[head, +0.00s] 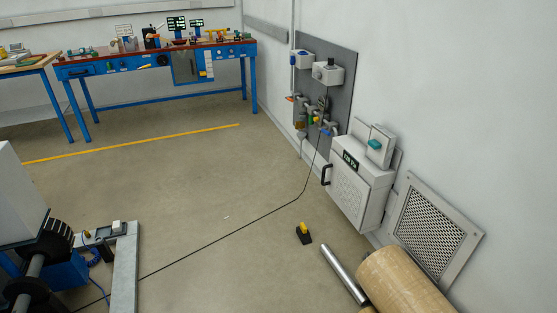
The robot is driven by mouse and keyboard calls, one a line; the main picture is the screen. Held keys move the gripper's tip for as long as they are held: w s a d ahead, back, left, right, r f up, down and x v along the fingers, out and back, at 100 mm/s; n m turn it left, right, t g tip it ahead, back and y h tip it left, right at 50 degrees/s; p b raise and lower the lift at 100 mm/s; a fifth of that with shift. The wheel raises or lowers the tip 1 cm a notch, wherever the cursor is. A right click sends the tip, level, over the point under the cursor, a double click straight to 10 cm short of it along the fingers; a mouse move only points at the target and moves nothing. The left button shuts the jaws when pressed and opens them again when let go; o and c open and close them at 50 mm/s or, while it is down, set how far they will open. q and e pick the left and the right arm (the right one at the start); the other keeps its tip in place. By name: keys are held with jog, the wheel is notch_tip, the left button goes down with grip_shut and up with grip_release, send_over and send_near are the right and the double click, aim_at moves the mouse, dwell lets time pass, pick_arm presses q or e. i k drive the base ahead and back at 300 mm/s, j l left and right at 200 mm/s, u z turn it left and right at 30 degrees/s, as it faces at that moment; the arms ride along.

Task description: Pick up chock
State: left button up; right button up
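A small black wedge-like block with a yellow top part, which looks like the chock (303,234), lies on the floor right of the middle of the head view. It is near a metal rod and a large tan roll. Neither of my grippers shows in this view.
A metal rod (343,274) and a tan roll (403,284) lie at the lower right by the wall. A white wall cabinet (359,188) hangs above. A machine (33,260) with a grey beam (125,270) stands lower left. A black cable (235,230) crosses otherwise open floor.

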aim_at(304, 235)
jog(key=i+u, duration=0.25)
jog(key=i, duration=0.55)
jog(key=i+l+u, duration=0.2)
jog(key=i, duration=0.65)
jog(key=j, duration=0.1)
